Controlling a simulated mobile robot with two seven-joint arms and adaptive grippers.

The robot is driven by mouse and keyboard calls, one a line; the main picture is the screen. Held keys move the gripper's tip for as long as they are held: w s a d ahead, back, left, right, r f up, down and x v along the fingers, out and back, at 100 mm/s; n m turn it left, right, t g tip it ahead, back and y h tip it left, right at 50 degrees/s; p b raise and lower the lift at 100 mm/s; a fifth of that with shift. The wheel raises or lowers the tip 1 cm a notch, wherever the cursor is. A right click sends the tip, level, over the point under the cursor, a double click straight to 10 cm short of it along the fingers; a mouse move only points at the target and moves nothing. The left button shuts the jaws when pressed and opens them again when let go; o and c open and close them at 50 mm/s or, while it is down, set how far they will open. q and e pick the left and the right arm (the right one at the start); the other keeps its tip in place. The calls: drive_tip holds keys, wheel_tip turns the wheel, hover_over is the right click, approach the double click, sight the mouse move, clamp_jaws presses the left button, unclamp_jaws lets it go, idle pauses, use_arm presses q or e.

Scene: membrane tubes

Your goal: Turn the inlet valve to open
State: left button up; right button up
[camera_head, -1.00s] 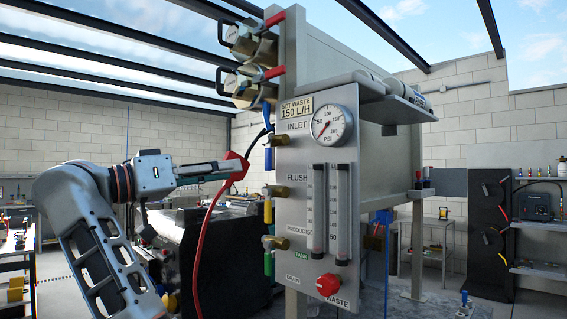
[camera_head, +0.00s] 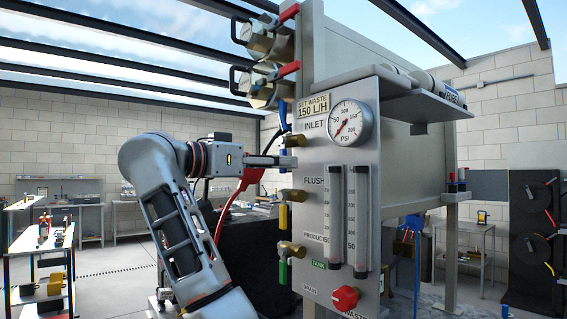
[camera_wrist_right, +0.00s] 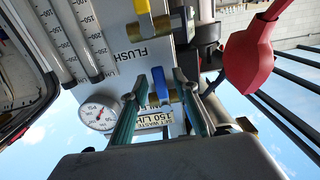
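The inlet valve (camera_head: 293,140) is a brass fitting beside the INLET label on the grey panel (camera_head: 311,240). Its blue handle (camera_wrist_right: 161,86) shows in the right wrist view, pointing toward the FLUSH label, so it hangs down. My right gripper (camera_head: 289,161) reaches the valve from the left and covers the handle in the head view. In the right wrist view its two fingers (camera_wrist_right: 160,92) stand apart, one on each side of the blue handle. I cannot tell whether either touches it. My left gripper is not in view.
The flush valve (camera_head: 293,195) with a yellow handle sits just below. A red fitting (camera_wrist_right: 248,60) on a red hose (camera_head: 222,222) is close to my gripper. A pressure gauge (camera_head: 350,122), flow tubes and a red knob (camera_head: 345,298) occupy the panel.

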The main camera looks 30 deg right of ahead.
drive_tip(key=shift+d, duration=0.75)
clamp_jaws()
